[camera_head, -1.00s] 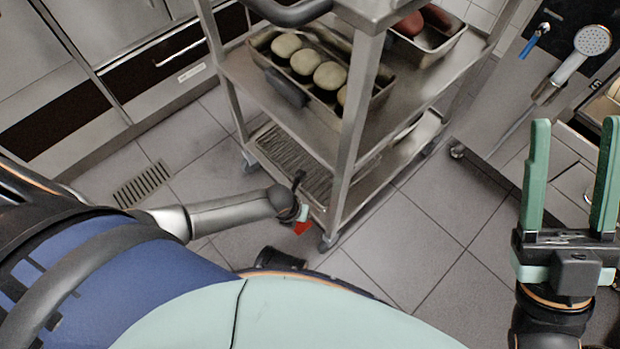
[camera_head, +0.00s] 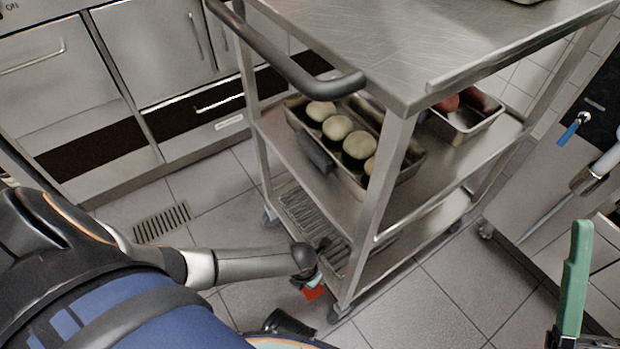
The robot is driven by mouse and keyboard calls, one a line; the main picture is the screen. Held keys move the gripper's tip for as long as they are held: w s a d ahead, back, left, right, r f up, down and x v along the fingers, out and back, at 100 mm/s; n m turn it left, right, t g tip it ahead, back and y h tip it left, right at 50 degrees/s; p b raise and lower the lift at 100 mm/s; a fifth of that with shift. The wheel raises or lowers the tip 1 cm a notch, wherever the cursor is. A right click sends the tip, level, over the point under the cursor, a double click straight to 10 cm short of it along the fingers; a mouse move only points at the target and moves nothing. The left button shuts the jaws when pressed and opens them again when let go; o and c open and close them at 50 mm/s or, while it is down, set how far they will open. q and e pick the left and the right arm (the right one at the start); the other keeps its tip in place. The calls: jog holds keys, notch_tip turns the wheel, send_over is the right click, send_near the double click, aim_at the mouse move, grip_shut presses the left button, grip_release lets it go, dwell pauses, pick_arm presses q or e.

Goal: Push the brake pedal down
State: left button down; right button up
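The metal cart (camera_head: 380,150) stands in the middle of the view. A small red piece (camera_head: 315,292), which looks like the brake pedal, shows low at the cart's near corner, close to a caster. My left arm reaches in from the left, and its gripper (camera_head: 309,281) is right above and against the red piece. Whether they touch is not clear; the fingers are mostly hidden by the wrist.
The cart carries a pan of pale rolls (camera_head: 357,146) and a second pan (camera_head: 466,115) on its middle shelf. Cabinets (camera_head: 160,60) stand at the back left. A floor drain (camera_head: 161,222) is left of the cart. The tiled floor in front of the cart's right side is clear.

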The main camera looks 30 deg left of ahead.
aim_at(309, 291)
pick_arm(q)
jog(key=f+b, duration=0.5)
jog(key=shift+w+f, duration=0.2)
jog(key=shift+w, duration=0.05)
pick_arm(e)
notch_tip(309, 291, down, 7)
jog(key=a+g, duration=0.1)
jog(key=shift+w+n, duration=0.15)
jog(key=shift+n, duration=0.15)
jog(key=shift+r, duration=0.15)
pick_arm(q)
notch_tip(309, 291, down, 4)
jog(key=shift+r+b, duration=0.2)
jog(key=shift+b, duration=0.2)
jog(key=s+p, duration=0.1)
jog(key=s+r+p, duration=0.1)
jog(key=s, duration=0.1)
jog(key=shift+p, duration=0.3)
pick_arm(e)
jog(key=shift+r, duration=0.9)
pick_arm(q)
jog(key=shift+r, duration=0.1)
pick_arm(e)
jog(key=shift+d, duration=0.1)
